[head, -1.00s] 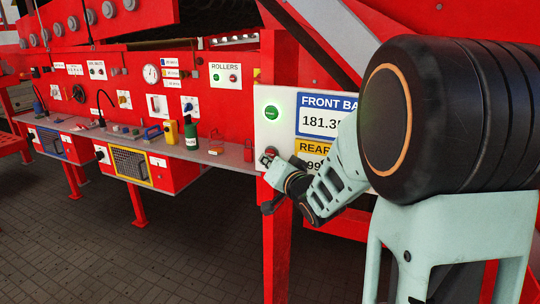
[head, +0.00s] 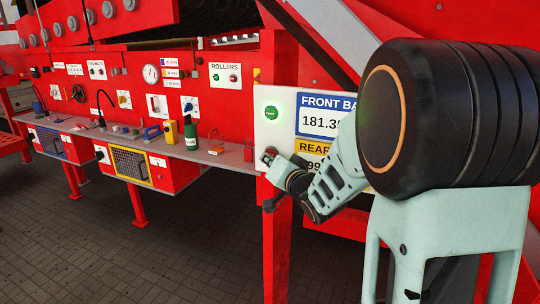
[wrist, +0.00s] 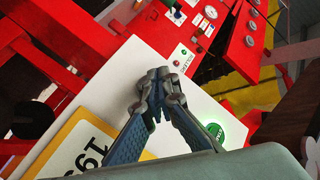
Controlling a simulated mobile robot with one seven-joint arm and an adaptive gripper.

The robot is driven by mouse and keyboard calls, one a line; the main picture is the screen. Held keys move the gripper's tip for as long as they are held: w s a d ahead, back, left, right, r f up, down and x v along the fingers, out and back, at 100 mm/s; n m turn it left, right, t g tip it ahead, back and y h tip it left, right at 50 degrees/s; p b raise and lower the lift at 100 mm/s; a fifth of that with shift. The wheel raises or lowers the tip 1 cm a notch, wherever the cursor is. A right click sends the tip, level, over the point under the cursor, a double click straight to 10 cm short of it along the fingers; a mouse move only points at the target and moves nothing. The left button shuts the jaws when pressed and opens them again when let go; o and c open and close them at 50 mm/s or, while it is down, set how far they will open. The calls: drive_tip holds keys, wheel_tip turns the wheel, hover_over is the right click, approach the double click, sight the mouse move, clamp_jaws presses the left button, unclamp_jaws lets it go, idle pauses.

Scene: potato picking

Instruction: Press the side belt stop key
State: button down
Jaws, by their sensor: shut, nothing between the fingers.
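A white control panel (head: 283,104) on a red post carries a lit green round key (head: 271,112). Below it, a bit of a red key (head: 271,151) shows just above my gripper tips, mostly covered by them. My gripper (head: 268,157) is shut and empty, its tips at or very close to the red key; I cannot tell whether they touch. In the wrist view, my gripper (wrist: 160,77) has its fingertips together over the white panel (wrist: 115,72). The green key (wrist: 213,132) is to the right of the fingers there, and the red key is hidden.
The panel also has a blue "front" display (head: 318,121) and a yellow "rear" display (head: 312,147), partly behind my arm. To the left, a separate rollers panel (head: 225,75) has small keys. A grey shelf (head: 225,158) holds bottles and small tools.

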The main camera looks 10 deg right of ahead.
drive_tip(key=shift+w+d, duration=0.25)
drive_tip(key=shift+w, duration=0.1)
idle(0.8)
drive_tip(key=shift+s, duration=0.1)
drive_tip(key=shift+s+a, duration=0.5)
drive_tip(key=shift+s, duration=0.1)
drive_tip(key=s+a+b, duration=0.1)
drive_tip(key=s, duration=0.1)
drive_tip(key=s+a+b, duration=0.1)
drive_tip(key=s+a, duration=0.1)
idle(0.6)
drive_tip(key=shift+d, duration=0.1)
idle(0.4)
